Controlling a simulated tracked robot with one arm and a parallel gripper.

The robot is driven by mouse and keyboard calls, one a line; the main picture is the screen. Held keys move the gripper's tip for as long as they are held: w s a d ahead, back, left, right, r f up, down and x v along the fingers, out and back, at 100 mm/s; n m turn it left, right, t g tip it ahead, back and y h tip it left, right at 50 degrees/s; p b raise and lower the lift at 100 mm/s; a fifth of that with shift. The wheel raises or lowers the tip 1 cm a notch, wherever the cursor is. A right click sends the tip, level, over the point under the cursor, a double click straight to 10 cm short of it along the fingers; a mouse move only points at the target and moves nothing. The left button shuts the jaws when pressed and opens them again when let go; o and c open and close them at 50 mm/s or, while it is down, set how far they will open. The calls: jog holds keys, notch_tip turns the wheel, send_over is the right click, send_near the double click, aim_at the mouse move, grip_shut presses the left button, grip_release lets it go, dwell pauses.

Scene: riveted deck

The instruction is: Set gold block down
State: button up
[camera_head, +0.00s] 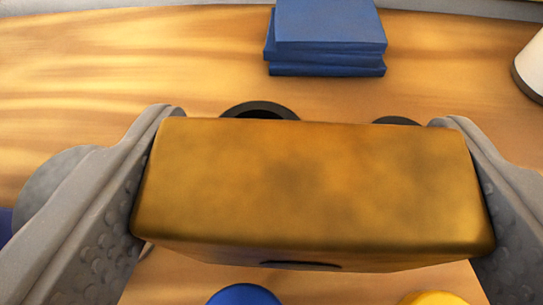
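The gold block (315,190) fills the middle of the view, between the two grey fingers of my gripper (315,185). The fingers press against its left and right ends, so my gripper is shut on it. The block is held level, with a wooden surface (200,60) beyond and below it. Its underside and whatever lies directly behind it are hidden, and I cannot tell its height above the surface.
A stack of blue slabs (327,40) stands beyond the block. A white cylinder with a dark base (532,65) is at the right edge. Dark round rims (260,108) show just behind the block. Blue (243,295) and yellow (433,298) round things show below.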

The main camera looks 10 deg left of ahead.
aim_at(302, 266)
jog(key=shift+f+b, duration=0.65)
jog(key=shift+f, duration=1.05)
jog(key=shift+f, duration=0.1)
jog(key=o, duration=1.3)
jog(key=shift+c, duration=0.2)
